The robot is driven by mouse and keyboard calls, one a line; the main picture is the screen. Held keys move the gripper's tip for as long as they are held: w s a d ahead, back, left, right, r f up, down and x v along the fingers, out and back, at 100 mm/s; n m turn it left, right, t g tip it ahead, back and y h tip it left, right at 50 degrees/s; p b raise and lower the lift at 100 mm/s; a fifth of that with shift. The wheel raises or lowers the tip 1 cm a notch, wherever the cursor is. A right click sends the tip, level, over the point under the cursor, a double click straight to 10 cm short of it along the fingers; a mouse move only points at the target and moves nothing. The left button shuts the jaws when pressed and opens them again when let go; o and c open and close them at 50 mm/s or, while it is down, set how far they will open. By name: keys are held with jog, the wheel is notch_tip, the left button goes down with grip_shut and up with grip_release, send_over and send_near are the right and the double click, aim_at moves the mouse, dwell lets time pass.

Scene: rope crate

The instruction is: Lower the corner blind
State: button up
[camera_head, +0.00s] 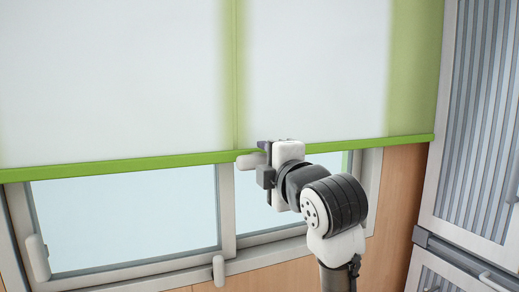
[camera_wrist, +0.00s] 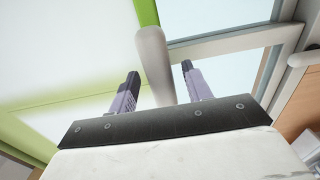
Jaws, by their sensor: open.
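The corner blind (camera_head: 110,80) is a pale translucent sheet with green edges. Its green bottom bar (camera_head: 110,165) crosses the window, leaving the lower glass uncovered. A pale rounded pull handle (camera_head: 248,161) shows at the bar, just left of my gripper. In the wrist view the handle (camera_wrist: 152,48) is a long pale rod between my two fingers. My gripper (camera_wrist: 159,76) is open, with a finger on each side of the rod. A gap shows on both sides, wider on the left. In the head view my wrist hides part of the bar and the fingers.
The window frame (camera_head: 227,208) has a latch (camera_head: 218,271) at its foot and a handle (camera_head: 38,258) at the left. A tall ribbed cabinet (camera_head: 480,120) stands close on the right. A wooden wall panel (camera_head: 395,215) lies between window and cabinet.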

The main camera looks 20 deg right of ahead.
jog(key=shift+w+p, duration=0.45)
jog(key=shift+w, duration=1.25)
grip_shut()
